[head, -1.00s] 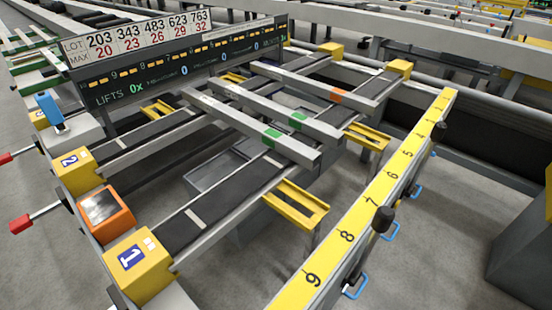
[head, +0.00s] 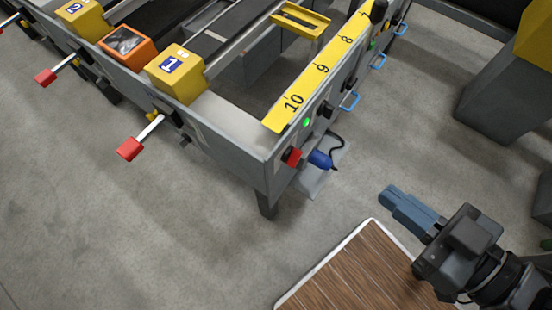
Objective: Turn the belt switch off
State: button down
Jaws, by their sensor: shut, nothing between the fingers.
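The table's near corner panel carries a red knob (head: 292,156), a green lit lamp (head: 306,122) and a black knob (head: 327,109). I cannot read a label that says which control is the belt switch. My gripper (head: 388,197) is at the lower right, shut and empty, with blue-grey fingers pointing up and left. It is apart from the panel, to the right of and below the red knob.
A blue plug-like part (head: 321,159) with a black cord hangs beside the red knob. Blue handles (head: 350,101) stick out along the panel. Red-ended levers (head: 130,149) project on the left. A wood-topped surface (head: 350,275) lies below my gripper. Open floor lies between.

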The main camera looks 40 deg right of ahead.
aim_at(292, 155)
jog(key=k+z, duration=0.2)
jog(key=z, duration=0.2)
jog(key=k+z, duration=0.15)
jog(key=z, duration=0.2)
jog(key=k+z, duration=0.2)
jog(key=z, duration=0.2)
